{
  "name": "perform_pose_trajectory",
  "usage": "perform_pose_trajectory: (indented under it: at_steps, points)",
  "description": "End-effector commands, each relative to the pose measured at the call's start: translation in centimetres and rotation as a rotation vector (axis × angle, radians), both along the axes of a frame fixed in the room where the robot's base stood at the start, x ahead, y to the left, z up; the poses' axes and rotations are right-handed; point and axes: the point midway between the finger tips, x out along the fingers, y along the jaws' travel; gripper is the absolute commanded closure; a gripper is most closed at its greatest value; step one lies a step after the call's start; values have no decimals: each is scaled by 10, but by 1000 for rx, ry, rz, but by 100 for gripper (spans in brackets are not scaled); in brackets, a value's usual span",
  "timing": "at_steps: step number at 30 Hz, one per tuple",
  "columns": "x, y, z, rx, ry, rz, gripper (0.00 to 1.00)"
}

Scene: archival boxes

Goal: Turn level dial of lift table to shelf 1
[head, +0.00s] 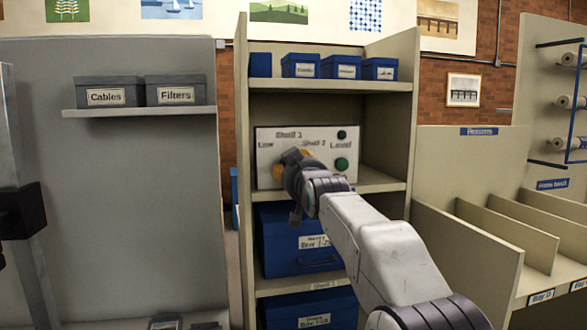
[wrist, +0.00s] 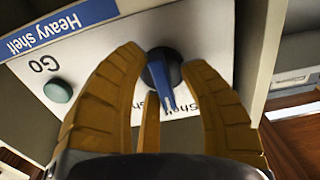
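The level dial (wrist: 163,75) is a dark round knob with a blue pointer bar. In the wrist view, where lettering is upside down, the bar points down toward a partly hidden "Shelf" label; its number is unreadable there. The white control panel (head: 265,168) shows "Low", "Shelf 1", "Shelf 2" and "Level" in the head view. My gripper (wrist: 163,56) is open, its yellow fingers on either side of the dial. A gap shows on the left; contact on the right is unclear. In the head view my gripper (head: 293,160) hides the dial.
The shelf unit's side walls (head: 400,110) flank the panel.

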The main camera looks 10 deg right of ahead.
Motion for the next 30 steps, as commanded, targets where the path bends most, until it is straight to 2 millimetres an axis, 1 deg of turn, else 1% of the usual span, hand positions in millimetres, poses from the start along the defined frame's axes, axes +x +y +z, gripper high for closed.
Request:
perform_pose_trajectory:
  at_steps: [1,3,11,16,23,30]
  points:
    - [0,0,1,0,-1,-1,57]
    - [0,0,1,0,-1,-1,52]
    - [-1,-1,1,0,-2,-1,52]
    - [-8,-1,2,0,-2,-1,52]
    - [-34,-1,2,0,-3,-1,52]
    - [-72,0,2,0,-4,-1,52]
